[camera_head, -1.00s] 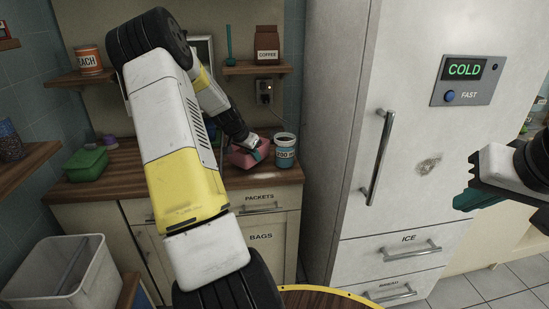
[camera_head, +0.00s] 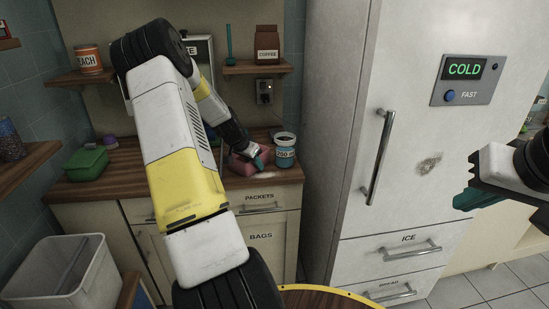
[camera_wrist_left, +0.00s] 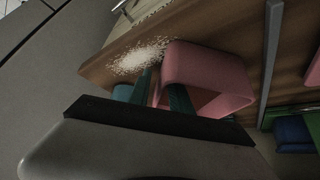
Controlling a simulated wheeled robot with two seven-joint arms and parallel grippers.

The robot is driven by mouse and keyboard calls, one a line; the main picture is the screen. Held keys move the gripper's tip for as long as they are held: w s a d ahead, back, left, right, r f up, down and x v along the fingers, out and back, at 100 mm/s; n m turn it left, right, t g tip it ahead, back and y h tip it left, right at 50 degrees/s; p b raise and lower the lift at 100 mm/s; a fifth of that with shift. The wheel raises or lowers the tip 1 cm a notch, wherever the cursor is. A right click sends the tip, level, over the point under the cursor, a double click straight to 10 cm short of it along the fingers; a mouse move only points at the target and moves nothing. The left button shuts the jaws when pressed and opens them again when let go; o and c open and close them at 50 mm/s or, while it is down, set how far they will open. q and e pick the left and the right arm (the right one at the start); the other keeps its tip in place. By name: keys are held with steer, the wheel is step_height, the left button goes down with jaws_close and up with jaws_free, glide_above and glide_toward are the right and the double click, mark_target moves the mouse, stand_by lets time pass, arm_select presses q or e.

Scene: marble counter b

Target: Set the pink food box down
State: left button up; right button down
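The pink food box (camera_head: 240,166) is at the front of the wooden counter, at the end of my left arm. My left gripper (camera_head: 258,160) is at its right side. In the left wrist view, the teal fingers (camera_wrist_left: 152,95) sit either side of the pink box's (camera_wrist_left: 205,65) wall, with pink showing between them. The box looks tilted. I cannot tell whether its underside touches the counter. My right gripper (camera_head: 468,199) is at the right, in front of the fridge, away from the box; its finger gap is not clear.
White grains (camera_wrist_left: 140,57) lie spilled on the counter beside the box. A blue-labelled tub (camera_head: 285,150) stands close on its right. A green box (camera_head: 87,163) sits at the counter's left. Shelves hang behind; the fridge (camera_head: 330,130) bounds the right.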

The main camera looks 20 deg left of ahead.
arm_select(q)
steer(key=shift+r, duration=0.15)
steer(key=shift+s+a+r, duration=0.1)
steer(key=shift+r, duration=0.25)
steer(key=v, duration=1.1)
steer(key=s+d+r, duration=0.4)
steer(key=d+r, duration=0.1)
steer(key=d, duration=0.4)
steer(key=s+d+r, duration=0.3)
steer(key=d+r, duration=0.2)
steer(key=d, duration=0.3)
steer(key=s+d+r+n, duration=0.1)
steer(key=s+d+r, duration=0.1)
steer(key=s+d, duration=0.3)
steer(key=s+d+r+n, duration=0.1)
steer(key=s+d, duration=0.5)
steer(key=s, duration=0.8)
steer(key=shift+r+h, duration=0.3)
steer(key=shift+r, duration=0.45)
